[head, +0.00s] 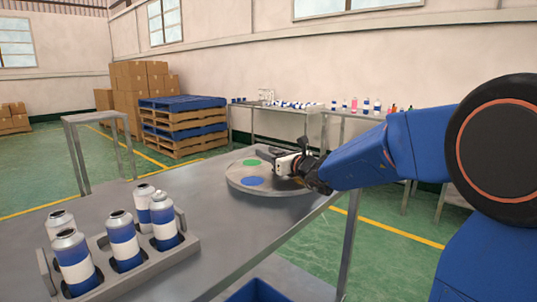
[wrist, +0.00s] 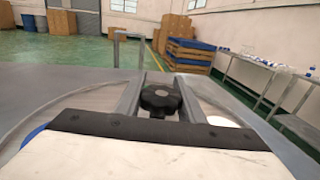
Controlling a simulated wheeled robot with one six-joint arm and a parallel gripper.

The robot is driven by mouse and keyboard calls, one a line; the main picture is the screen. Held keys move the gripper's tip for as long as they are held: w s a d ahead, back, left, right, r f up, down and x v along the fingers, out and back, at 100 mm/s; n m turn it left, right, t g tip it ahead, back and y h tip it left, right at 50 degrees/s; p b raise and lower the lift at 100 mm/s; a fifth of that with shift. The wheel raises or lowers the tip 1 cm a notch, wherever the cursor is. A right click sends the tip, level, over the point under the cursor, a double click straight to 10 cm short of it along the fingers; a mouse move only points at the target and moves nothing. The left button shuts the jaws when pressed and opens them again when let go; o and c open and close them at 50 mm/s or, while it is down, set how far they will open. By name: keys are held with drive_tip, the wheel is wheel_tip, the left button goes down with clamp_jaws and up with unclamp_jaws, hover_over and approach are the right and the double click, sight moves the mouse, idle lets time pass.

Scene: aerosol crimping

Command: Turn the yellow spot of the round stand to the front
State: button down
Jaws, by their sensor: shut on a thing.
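The round stand (head: 236,183) is a grey disc on the far part of the metal table. It bears a green spot (head: 252,162) and a blue spot (head: 252,181). In the wrist view the blue spot (wrist: 33,134) shows at the left edge and a white spot (wrist: 224,121) at the right. A small yellowish patch shows beneath my wrist in the head view, mostly hidden. My gripper (head: 277,166) reaches over the disc from the right. In the wrist view its fingers (wrist: 160,100) are shut on the black knob (wrist: 160,97) at the disc's middle.
A grey rack (head: 185,247) with several blue and white cans stands at the near left of the table (head: 235,222). Table surface between rack and disc is clear. Pallets (head: 185,125), boxes (head: 140,85) and a side table with bottles stand behind.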

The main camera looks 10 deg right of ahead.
drive_tip(key=c, duration=1.2)
unclamp_jaws()
drive_tip(key=shift+s, duration=0.1)
drive_tip(key=v, duration=1.7)
drive_tip(key=shift+s+d, duration=0.1)
